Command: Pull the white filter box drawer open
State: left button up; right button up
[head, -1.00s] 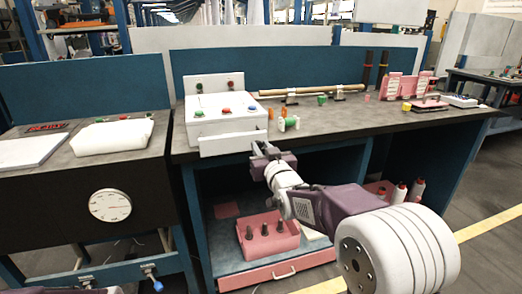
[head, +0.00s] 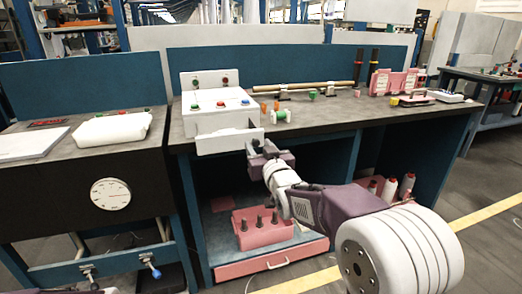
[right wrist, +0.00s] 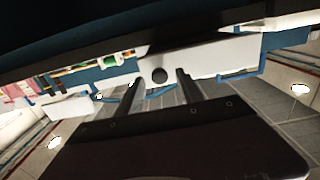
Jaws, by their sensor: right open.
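The white filter box (head: 205,103) stands at the left end of the grey-topped workbench, with colored buttons on it. Its white drawer front (head: 222,143) stands out from the box, and a strip of the drawer's side shows behind it. My right gripper (head: 256,147) is at the right end of the drawer front. In the right wrist view, the drawer front (right wrist: 215,55) carries a round dark knob (right wrist: 159,75). The open fingers of my right gripper (right wrist: 160,82) lie on either side of the knob, with gaps visible.
Spools and small colored parts (head: 281,116) lie right of the box. A wooden rod (head: 305,86) lies behind them. A pink tray (head: 262,230) sits on the shelf below. The neighboring table (head: 75,160) is to the left.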

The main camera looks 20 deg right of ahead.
jog(key=s+p, duration=0.1)
jog(key=s, duration=0.7)
jog(key=shift+s+d, duration=0.15)
jog(key=shift+s, duration=0.2)
jog(key=shift+f, duration=0.1)
jog(key=s+f+g, duration=0.3)
jog(key=f+g, duration=0.1)
jog(key=f, duration=0.6)
jog(key=s+f+g, duration=0.3)
jog(key=f+g, duration=0.1)
jog(key=f, duration=0.7)
jog(key=s+f+g, duration=0.4)
jog(key=s+f, duration=0.1)
jog(key=s, duration=0.3)
jog(key=s+f+g, duration=0.4)
jog(key=s, duration=0.3)
notch_tip(320, 180, up, 30)
jog(key=s+p, duration=0.1)
jog(key=p, duration=2.8)
jog(key=shift+s+f+m+g+p, duration=0.2)
jog(key=shift+m+g+p, duration=0.1)
jog(key=shift+g+p, duration=0.1)
